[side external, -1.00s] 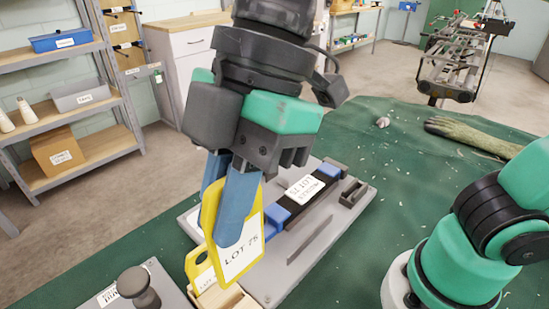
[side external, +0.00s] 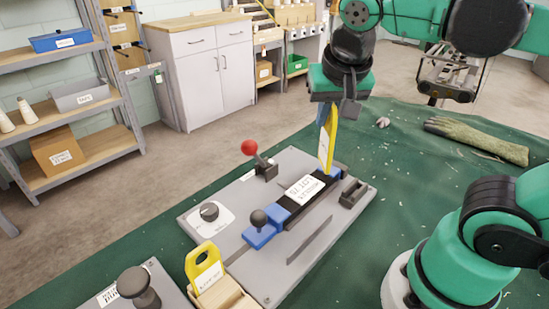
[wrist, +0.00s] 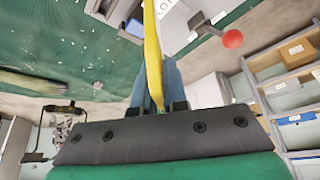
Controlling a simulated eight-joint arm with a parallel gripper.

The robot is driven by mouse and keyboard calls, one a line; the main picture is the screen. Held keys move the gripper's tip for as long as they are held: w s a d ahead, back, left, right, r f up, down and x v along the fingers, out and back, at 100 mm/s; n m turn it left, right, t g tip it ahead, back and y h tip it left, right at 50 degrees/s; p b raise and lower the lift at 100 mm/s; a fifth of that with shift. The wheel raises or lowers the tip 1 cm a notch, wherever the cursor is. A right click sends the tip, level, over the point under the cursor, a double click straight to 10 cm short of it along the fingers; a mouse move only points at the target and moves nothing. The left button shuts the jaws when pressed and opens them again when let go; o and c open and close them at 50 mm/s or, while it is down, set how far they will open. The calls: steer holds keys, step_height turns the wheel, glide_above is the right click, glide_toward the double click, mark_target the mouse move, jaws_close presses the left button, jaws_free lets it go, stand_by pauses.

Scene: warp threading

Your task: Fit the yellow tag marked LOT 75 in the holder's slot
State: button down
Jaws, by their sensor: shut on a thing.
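The yellow tag (side external: 329,139) is in my gripper (side external: 325,122), hanging roughly upright with its white label turned mostly edge-on. In the side view it appears above the far end of a black and blue bar (side external: 284,208), which carries a white label reading LOT 75. I cannot tell whether the tag touches anything below. A dark grey bracket (side external: 354,193) stands just right of the bar's far end; I cannot tell which part is the holder's slot. In the wrist view the tag (wrist: 152,50) is a yellow edge between blue fingers (wrist: 155,88).
A second yellow tag (side external: 203,265) stands in a wooden box (side external: 228,299) at the near left. A glove (side external: 480,140) lies at right.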

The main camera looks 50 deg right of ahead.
steer(key=s+d+f+m+g+h, duration=0.2)
steer(key=s+d+m+g, duration=0.2)
steer(key=d+m, duration=0.55)
steer(key=shift+m, duration=0.25)
steer(key=shift+w+a+f, duration=0.1)
steer(key=shift+a+f, duration=0.15)
steer(key=shift+f, duration=1.1)
steer(key=shift+w+a+f, duration=0.1)
steer(key=shift+a+f, duration=0.1)
steer(key=shift+f, duration=1.15)
steer(key=shift+f, duration=0.6)
steer(key=shift+f, duration=0.7)
steer(key=shift+f, duration=0.75)
steer(key=c, duration=0.5)
jaws_free()
